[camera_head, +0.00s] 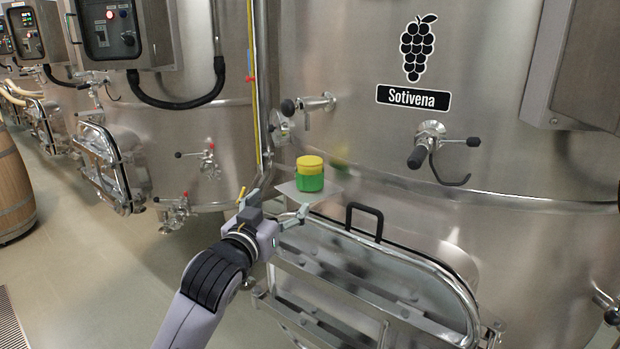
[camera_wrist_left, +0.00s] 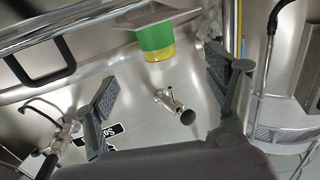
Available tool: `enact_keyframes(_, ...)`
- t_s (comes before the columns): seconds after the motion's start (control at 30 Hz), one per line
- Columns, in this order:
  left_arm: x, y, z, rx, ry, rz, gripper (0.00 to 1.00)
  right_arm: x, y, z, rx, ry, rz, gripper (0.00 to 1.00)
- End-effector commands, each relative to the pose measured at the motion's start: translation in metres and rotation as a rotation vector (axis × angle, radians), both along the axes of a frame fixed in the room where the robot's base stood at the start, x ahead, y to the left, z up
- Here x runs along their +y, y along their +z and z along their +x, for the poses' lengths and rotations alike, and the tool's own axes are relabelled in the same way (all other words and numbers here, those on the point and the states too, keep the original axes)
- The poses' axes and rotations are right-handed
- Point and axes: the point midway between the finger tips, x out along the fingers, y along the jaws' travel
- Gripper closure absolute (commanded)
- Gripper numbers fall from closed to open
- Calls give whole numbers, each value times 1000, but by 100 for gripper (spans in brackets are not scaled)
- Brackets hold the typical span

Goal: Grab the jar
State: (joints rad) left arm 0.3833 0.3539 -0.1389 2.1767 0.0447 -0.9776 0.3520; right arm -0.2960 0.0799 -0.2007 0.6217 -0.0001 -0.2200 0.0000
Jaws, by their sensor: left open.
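The jar (camera_head: 310,175) is green with a yellow lid and stands upright on a small flat ledge (camera_head: 285,190) against the large steel vat. In the left wrist view, which shows the scene upside down, the jar (camera_wrist_left: 155,38) hangs lid-down in the picture below the ledge (camera_wrist_left: 158,16). My left gripper (camera_head: 274,206) is open and empty, just in front of and slightly left of the jar, its fingers apart from it. In the left wrist view my left gripper (camera_wrist_left: 163,85) has its fingers spread wide, with the jar between and beyond them. My right gripper is out of view.
A steel hatch with a black handle (camera_head: 364,208) is just below and right of the jar. A valve (camera_head: 317,104) sticks out of the vat above it. A vertical pipe (camera_head: 262,90) runs close on the left. A wooden barrel (camera_head: 12,190) stands far left. Open floor lies at left.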

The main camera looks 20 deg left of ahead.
Motion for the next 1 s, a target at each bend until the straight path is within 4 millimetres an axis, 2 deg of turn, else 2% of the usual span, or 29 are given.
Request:
enact_keyframes(0.03,-1,9,0,-17,-2,-2,22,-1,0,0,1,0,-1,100)
enact_keyframes(0.13,-1,16,9,-28,-3,-4,22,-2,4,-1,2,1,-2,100)
enact_keyframes(0.63,-5,16,101,-25,-2,-3,22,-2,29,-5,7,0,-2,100)
enact_keyframes(1.0,-8,17,127,-25,-3,-4,22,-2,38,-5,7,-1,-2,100)
